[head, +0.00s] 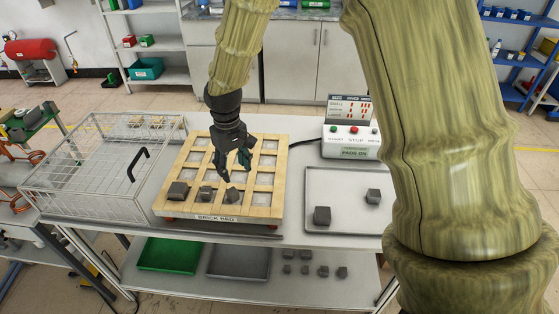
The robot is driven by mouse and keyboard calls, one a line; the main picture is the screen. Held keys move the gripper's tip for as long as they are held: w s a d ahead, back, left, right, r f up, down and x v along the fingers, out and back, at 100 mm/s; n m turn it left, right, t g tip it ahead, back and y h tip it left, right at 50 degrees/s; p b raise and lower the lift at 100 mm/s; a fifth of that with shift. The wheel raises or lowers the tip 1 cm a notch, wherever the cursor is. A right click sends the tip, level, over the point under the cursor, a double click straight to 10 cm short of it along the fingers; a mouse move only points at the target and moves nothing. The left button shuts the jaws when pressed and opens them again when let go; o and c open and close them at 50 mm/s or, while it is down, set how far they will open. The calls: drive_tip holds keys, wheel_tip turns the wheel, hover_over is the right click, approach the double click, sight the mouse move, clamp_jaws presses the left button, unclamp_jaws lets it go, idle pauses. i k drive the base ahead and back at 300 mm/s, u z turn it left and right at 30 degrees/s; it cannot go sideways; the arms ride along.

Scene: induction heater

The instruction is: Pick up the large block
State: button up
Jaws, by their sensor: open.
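A wooden grid board labelled "BRICK BED" (276,180) sits on the table with three dark grey blocks along its front row. The left block (178,191) looks the largest of the three. The middle block (205,194) and the right block (232,195) look smaller. Two more dark blocks lie on the grey tray (345,182): a fairly big one at its front left (322,216) and one at its right (373,196). My gripper (233,172) is open and empty, pointing down over the board, behind and above the right block. I cannot tell its exact height.
A wire cage with a black handle (90,170) stands left of the board. A control box with buttons (351,142) stands behind the tray. The lower shelf holds a green tray (168,255), a grey tray (240,262) and several small blocks (305,269). My arm hides the table's right side.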

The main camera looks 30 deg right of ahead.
sight(323, 215)
drive_tip(key=z, duration=1.25)
